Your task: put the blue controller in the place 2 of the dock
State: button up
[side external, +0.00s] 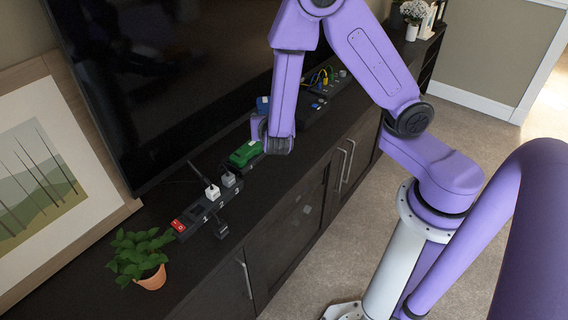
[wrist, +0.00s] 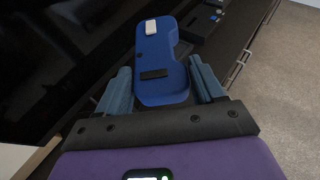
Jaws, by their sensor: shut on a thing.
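The blue controller (wrist: 152,52) is between the two fingers of my gripper (wrist: 163,88) in the wrist view, with a white patch at its far end and a dark bar nearer. In the side view only a small part of the blue controller (side external: 263,102) shows behind my gripper (side external: 272,138), which hides the rest. My gripper is shut on it, above the cabinet top. The black dock strip (side external: 202,211) lies to the lower left, with white numbers and a red switch at its near end. I cannot tell whether the controller touches anything below.
A green block (side external: 244,153) sits just left of my gripper. White and grey plugs (side external: 212,192) stand on the strip. A potted plant (side external: 151,277) is at the near end. The television (side external: 170,75) rises behind. Cables and small items (side external: 318,82) lie farther along the cabinet.

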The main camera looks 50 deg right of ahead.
jog(key=shift+d+n+t+y, duration=0.15)
jog(key=shift+n+t+y, duration=0.55)
jog(key=shift+n+y, duration=0.15)
jog(key=shift+s+a+r+n+t+y, duration=0.1)
jog(key=shift+s+a+n+t+y, duration=0.15)
jog(key=shift+n+t+y, duration=0.45)
jog(key=r, duration=0.2)
jog(key=w+r+n+y, duration=0.1)
jog(key=r, duration=0.2)
jog(key=w+r+n+y, duration=0.1)
jog(key=r, duration=0.2)
jog(key=shift+a+r, duration=0.1)
jog(key=shift+r, duration=0.1)
jog(key=shift+r+n+t+y, duration=0.35)
jog(key=shift+r+t, duration=0.05)
jog(key=shift+r, duration=0.35)
jog(key=shift+f, duration=0.15)
